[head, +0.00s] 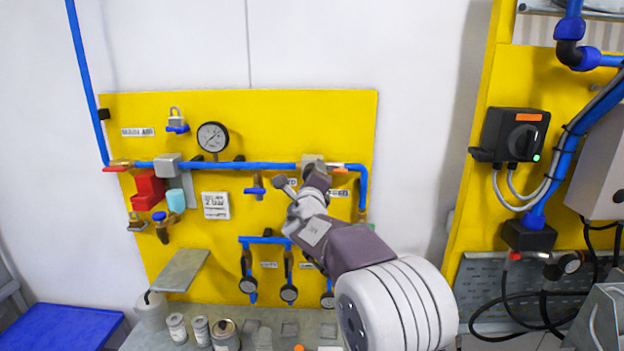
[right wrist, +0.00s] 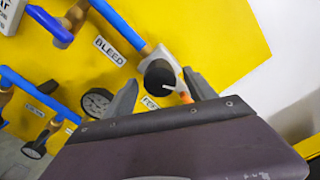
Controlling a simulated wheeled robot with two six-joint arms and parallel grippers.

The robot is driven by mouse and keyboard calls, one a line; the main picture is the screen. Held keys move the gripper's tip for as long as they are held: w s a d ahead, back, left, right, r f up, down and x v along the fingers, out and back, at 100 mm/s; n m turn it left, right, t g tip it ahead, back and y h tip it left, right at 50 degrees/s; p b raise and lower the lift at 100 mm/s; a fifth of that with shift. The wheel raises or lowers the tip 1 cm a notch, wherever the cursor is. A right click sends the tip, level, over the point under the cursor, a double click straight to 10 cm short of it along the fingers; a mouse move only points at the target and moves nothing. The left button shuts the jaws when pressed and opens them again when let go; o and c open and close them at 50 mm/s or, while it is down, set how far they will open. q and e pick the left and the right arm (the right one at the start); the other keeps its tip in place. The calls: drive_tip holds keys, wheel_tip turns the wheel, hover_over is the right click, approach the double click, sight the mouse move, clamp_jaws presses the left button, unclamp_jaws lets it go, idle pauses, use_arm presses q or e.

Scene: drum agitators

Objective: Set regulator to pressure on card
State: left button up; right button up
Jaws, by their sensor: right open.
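A round black knob (right wrist: 160,77) with a white pointer sits on a pale block on the blue pipe in the right wrist view. It looks like the regulator knob. My right gripper (right wrist: 162,92) is open, with one finger on each side of the knob; contact is not clear. In the head view my right gripper (head: 315,172) is at the pipe's right part, and my arm hides most of the knob. A white card (head: 216,205) with print too small to read is on the yellow panel (head: 340,115). A round gauge (head: 212,136) is above it. My left gripper is not in view.
A "BLEED" label (right wrist: 110,50) and a blue valve handle (right wrist: 50,25) are close to the right gripper. Small gauges (head: 289,293) hang below. A grey shelf (head: 180,270) juts out at the left. Cans (head: 225,334) stand on the bench.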

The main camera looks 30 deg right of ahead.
drive_tip(key=b+v, duration=0.1)
drive_tip(key=v, duration=0.8)
drive_tip(key=shift+b, duration=0.4)
drive_tip(key=shift+w, duration=0.1)
drive_tip(key=shift+f, duration=0.1)
